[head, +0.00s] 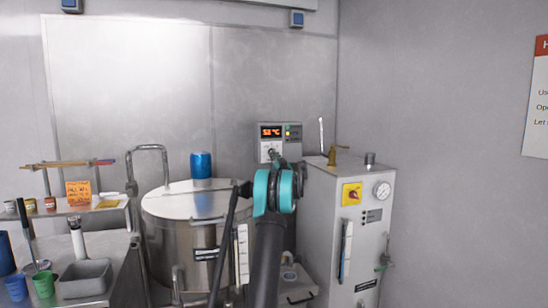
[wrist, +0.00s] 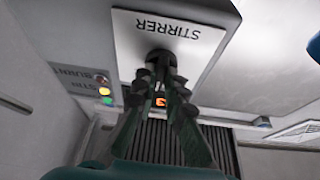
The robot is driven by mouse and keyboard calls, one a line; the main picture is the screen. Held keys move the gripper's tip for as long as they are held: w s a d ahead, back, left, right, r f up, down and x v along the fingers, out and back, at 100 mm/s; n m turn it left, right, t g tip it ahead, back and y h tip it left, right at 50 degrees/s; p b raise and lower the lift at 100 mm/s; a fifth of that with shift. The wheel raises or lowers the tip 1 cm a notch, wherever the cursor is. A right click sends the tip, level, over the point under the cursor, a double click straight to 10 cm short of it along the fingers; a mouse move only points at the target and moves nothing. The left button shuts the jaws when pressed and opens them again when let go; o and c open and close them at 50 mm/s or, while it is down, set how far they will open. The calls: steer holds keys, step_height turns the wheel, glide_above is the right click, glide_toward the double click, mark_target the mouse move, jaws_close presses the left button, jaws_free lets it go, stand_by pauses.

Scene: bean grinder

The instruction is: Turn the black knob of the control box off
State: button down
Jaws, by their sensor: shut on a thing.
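The control box (head: 292,131) is mounted on the back wall, with a red lit display (head: 271,132) on its upper left. In the wrist view its white plate (wrist: 135,27) reads "STIRRER" upside down. In the head view my arm reaches up to the box, and the knob is mostly hidden at the fingertips.
Indicator lamps, one green and lit (wrist: 107,101), lie left of the knob in the wrist view. A steel vat (head: 165,240) with a blue container (head: 201,165) on its lid stands below left. A grey cabinet (head: 340,240) with a yellow-backed switch (head: 352,194) stands close on the right.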

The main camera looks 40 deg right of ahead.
steer(key=n+y, duration=0.2)
steer(key=n, duration=0.2)
steer(key=n+y, duration=0.2)
steer(key=n, duration=0.3)
steer(key=n+y, duration=0.2)
steer(key=n, duration=0.2)
steer(key=shift+s+d+r, duration=0.1)
steer(key=shift+d, duration=0.25)
steer(key=shift+n+y, duration=0.4)
steer(key=c, duration=1.6)
jaws_free()
steer(key=shift+s, duration=0.1)
steer(key=v, duration=1.1)
steer(key=shift+s, duration=0.4)
steer(key=shift+s, duration=0.1)
